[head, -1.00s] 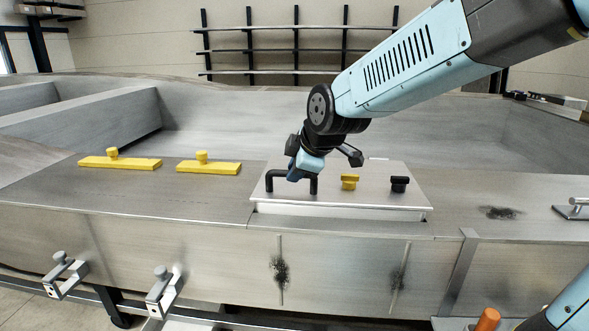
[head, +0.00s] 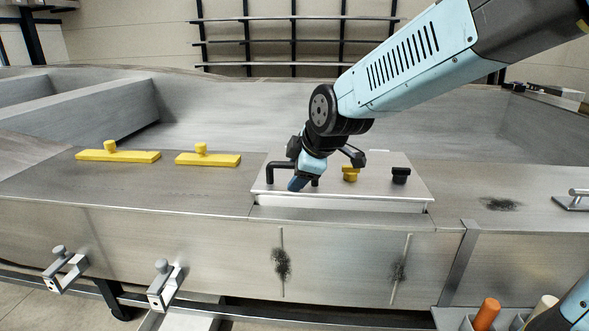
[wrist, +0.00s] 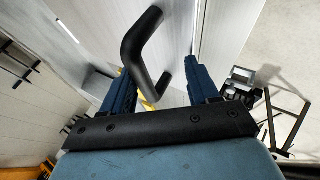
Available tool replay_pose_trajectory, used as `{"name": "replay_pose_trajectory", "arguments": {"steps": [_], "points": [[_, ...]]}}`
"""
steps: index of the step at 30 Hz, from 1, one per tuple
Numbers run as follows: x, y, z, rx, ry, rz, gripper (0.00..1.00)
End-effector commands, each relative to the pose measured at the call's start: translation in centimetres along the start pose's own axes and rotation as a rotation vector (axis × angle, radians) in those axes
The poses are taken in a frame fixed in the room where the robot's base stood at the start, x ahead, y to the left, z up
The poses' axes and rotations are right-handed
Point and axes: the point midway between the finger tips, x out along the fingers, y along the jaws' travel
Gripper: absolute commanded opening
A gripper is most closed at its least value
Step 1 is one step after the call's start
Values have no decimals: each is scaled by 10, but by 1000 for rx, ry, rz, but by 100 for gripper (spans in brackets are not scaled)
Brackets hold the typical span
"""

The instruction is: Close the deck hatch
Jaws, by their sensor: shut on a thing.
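The deck hatch (head: 335,188) is a flat metal lid set in the deck. Its front edge stands a little above the deck, with a pale band under it. In the wrist view the black handle (wrist: 140,50) runs between the blue fingers of my gripper (wrist: 155,85).
Two yellow plates with knobs (head: 118,156) (head: 208,160) lie on the deck to the left. Two clamps (head: 65,270) (head: 165,285) are on the front side. A metal handle (head: 575,200) and a dark scuff (head: 500,204) are at the right. An orange peg (head: 487,314) stands below.

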Motion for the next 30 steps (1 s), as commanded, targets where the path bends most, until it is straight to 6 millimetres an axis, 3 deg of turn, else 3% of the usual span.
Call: {"name": "replay_pose_trajectory", "arguments": {"steps": [5, 21, 30], "points": [[-12, -6, -1, -6, -1, -12, 44], [-101, 0, 0, -2, 3, 0, 44], [-133, 0, 1, -1, 1, -1, 44]]}}
